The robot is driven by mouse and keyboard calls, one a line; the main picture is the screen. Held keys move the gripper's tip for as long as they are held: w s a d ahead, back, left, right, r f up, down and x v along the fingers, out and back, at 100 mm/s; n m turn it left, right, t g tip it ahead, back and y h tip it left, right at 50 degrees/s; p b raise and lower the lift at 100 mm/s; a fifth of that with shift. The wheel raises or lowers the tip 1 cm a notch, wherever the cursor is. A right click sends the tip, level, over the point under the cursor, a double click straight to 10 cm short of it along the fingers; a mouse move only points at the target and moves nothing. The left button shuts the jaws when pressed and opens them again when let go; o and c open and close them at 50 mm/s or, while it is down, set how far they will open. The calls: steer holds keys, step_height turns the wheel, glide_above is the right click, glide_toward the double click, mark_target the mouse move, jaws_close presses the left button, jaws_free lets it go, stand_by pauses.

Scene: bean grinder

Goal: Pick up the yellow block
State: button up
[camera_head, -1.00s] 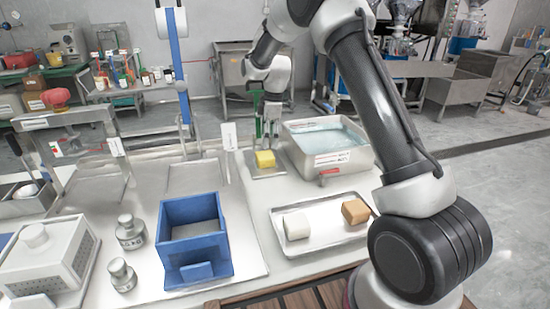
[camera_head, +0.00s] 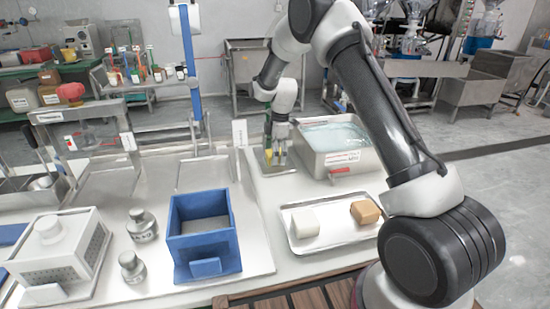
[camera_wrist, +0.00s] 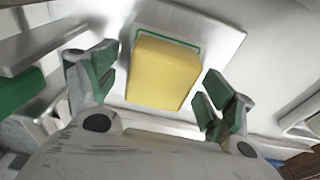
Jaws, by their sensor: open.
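The yellow block (camera_wrist: 163,72) lies on a small metal plate (camera_wrist: 219,26) in the wrist view. My gripper (camera_wrist: 158,92) is open, with one green-padded finger on each side of the block and a gap on both sides. Its fingertips do not visibly touch the block. In the head view my gripper (camera_head: 276,150) points down over the plate, and only a sliver of the yellow block (camera_head: 279,158) shows behind the fingers.
A metal basin of liquid (camera_head: 345,160) stands just right of my gripper. A tray (camera_head: 335,236) with a white block (camera_head: 305,223) and a brown block (camera_head: 365,212) lies in front. A blue box (camera_head: 205,245), metal weights (camera_head: 141,226) and a blue post (camera_head: 190,80) are to the left.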

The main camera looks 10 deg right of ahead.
steer(key=shift+r, duration=0.1)
steer(key=c, duration=1.3)
